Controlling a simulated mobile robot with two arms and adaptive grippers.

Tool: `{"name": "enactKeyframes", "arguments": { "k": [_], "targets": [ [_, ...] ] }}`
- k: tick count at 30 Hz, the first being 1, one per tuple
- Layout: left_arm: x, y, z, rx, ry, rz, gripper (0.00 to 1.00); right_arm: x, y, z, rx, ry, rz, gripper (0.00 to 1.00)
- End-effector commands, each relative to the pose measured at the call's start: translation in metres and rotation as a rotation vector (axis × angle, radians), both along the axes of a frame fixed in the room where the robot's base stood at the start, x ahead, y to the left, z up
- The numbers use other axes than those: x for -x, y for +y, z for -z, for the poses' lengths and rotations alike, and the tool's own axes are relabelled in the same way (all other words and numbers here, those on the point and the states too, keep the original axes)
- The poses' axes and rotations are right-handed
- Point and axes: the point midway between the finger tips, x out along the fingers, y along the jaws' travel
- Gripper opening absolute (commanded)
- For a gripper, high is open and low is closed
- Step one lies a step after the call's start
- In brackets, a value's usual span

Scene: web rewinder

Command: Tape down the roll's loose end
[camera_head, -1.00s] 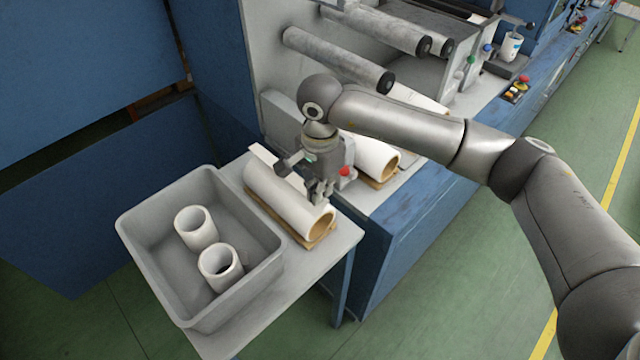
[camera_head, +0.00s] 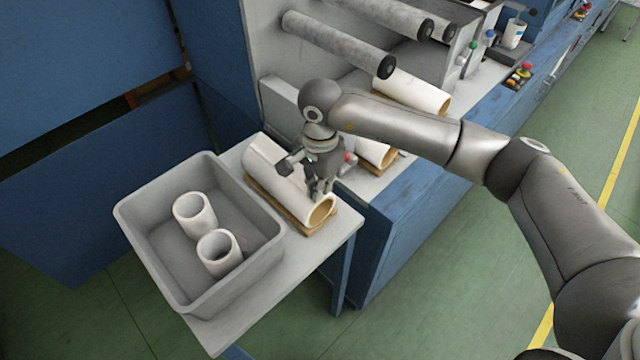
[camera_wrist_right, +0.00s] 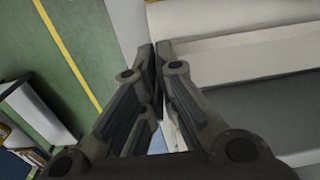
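The white roll (camera_head: 268,165) with a brown core lies in a wooden cradle (camera_head: 290,215) on the grey side table. I cannot make out its loose end or any piece of tape for certain. My right gripper (camera_head: 320,194) points down over the roll's near end, hiding part of it; I cannot tell whether it touches. In the right wrist view the fingers (camera_wrist_right: 158,48) come together at the tips with nothing clearly held between them. A broad white surface (camera_wrist_right: 245,58), probably the roll, lies beside them there. My left gripper is not in view.
A grey bin (camera_head: 160,255) holding two short white cores (camera_head: 195,214) fills the table's left part. The blue rewinder (camera_head: 400,225) stands close on the right, with rollers (camera_head: 340,43) above and more rolls (camera_head: 412,92) on it. A control box (camera_head: 518,77) sits farther back.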

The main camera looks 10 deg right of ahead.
Motion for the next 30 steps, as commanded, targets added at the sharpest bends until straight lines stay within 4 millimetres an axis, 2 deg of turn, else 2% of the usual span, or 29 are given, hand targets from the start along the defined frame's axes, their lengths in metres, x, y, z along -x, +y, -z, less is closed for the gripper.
{"name": "enactKeyframes", "arguments": {
  "k": [30],
  "targets": [
    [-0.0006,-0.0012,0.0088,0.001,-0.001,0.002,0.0,0.0001,-0.0002,0.0038,0.0,0.0,0.001,0.0]
  ]
}}
